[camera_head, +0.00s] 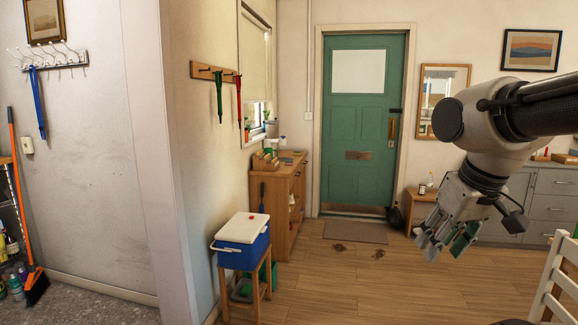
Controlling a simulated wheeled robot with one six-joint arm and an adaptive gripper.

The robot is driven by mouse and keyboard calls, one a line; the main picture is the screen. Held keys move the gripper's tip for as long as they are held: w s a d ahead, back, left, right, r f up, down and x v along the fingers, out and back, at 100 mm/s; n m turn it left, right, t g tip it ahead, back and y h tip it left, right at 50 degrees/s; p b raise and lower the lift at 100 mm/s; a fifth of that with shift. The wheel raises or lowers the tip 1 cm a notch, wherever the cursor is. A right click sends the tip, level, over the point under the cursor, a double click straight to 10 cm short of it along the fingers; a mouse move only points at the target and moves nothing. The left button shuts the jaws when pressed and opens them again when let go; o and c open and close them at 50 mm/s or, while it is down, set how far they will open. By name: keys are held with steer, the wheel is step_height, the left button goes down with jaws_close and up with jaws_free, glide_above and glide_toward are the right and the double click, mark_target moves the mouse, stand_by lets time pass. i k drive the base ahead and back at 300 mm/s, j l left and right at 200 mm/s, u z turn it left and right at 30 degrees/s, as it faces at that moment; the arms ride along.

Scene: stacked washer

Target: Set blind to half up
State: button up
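The pale blind (254,62) hangs in the window on the left wall, seen at a steep angle. It covers most of the upper window, and its lower edge is a little above the sill, with bare glass (257,113) below. No cord or chain can be made out. My gripper (447,243) is at the right, pointing down and empty, its fingers apart. It is in front of the grey drawers and far from the blind.
A wooden cabinet (287,205) with items on top stands below the window. A blue cooler (241,243) on a stool is nearer. A chair (557,275) is at the right edge. Open wooden floor (345,280) lies between, with a mat (356,232) before the green door (366,125).

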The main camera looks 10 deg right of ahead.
mark_target(254, 95)
steer(key=i+l+z, duration=0.2)
steer(key=i, duration=0.25)
steer(key=i+l+z, duration=0.1)
steer(key=i+z, duration=0.15)
steer(key=i, duration=0.2)
steer(key=i+z, duration=0.25)
steer(key=i, duration=1.9)
steer(key=i+u, duration=0.25)
steer(key=i, duration=0.25)
steer(key=i+l+u, duration=0.2)
steer(key=i, duration=0.25)
steer(key=i+l+u, duration=0.25)
steer(key=i, duration=0.2)
steer(key=i+l+u, duration=0.25)
steer(key=i+l, duration=0.1)
steer(key=i, duration=0.1)
